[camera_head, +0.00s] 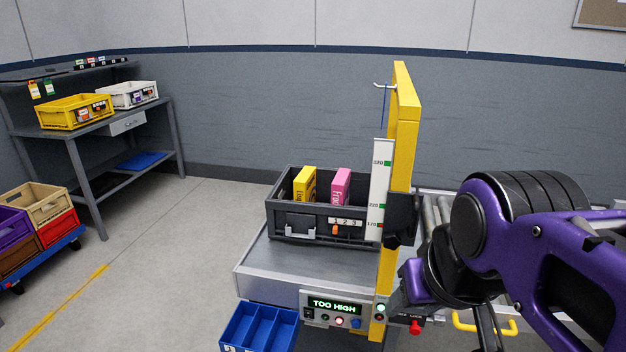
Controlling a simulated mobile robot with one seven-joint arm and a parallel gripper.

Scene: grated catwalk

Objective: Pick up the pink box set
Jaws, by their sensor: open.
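The pink box set (341,186) stands upright inside a dark grey crate (290,225), to the right of a yellow box (304,185). The crate wall hides its lower part. The crate sits on a grey metal bench. My gripper (487,326) is at the lower right, below my purple arm, partly hidden and cut off by the bottom edge. It is open and well apart from the pink box set, to its right and lower in the picture.
A yellow post (401,150) with a white scale (379,190) stands between the crate and my arm. A panel reading "TOO HIGH" (335,305) and a blue divided bin (259,328) are at the bench front. A workbench with crates (75,111) stands left. Floor between is clear.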

